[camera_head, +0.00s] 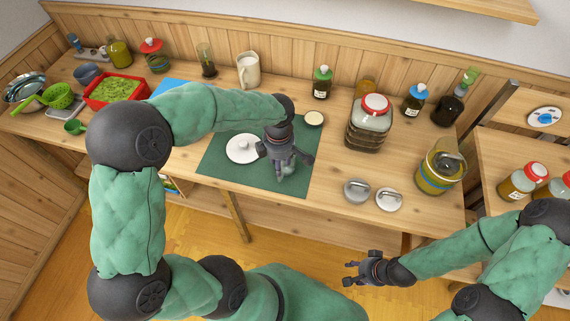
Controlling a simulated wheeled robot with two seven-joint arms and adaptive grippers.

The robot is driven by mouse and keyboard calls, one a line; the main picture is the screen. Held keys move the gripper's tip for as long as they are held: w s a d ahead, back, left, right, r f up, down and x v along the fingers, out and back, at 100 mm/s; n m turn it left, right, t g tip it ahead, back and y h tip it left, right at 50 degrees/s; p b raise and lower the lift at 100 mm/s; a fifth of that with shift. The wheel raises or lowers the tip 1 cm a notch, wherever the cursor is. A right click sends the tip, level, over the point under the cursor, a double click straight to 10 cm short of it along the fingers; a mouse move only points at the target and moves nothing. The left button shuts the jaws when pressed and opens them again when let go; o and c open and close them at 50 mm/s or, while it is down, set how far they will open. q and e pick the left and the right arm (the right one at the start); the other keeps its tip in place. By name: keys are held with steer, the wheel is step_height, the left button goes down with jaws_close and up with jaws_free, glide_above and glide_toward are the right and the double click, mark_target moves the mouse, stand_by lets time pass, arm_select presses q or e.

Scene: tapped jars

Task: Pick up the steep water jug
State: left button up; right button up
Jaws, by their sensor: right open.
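A cream jug with a handle (248,71) stands upright at the back of the counter, near the wooden backboard. It looks like the steep water jug, though no label can be read. My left gripper (284,168) is over the green mat (222,178), in front of the jug and apart from it. It points down, and its fingertips are too unclear to tell whether it is open or shut. My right gripper (352,272) is open and empty, in front of the counter's edge and far from the jug.
A white lid (242,148) and a small pale dish (314,118) are on the mat.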

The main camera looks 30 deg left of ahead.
mark_target(280, 180)
arm_select(q)
step_height(280, 180, down, 3)
steer(key=shift+w+f+b, duration=0.15)
steer(key=shift+b, duration=0.15)
steer(key=shift+f, duration=0.55)
steer(key=f+b, duration=0.1)
steer(key=f, duration=0.3)
steer(key=shift+s+b, duration=0.2)
steer(key=shift+b, duration=0.15)
jaws_close()
steer(key=shift+r, duration=0.1)
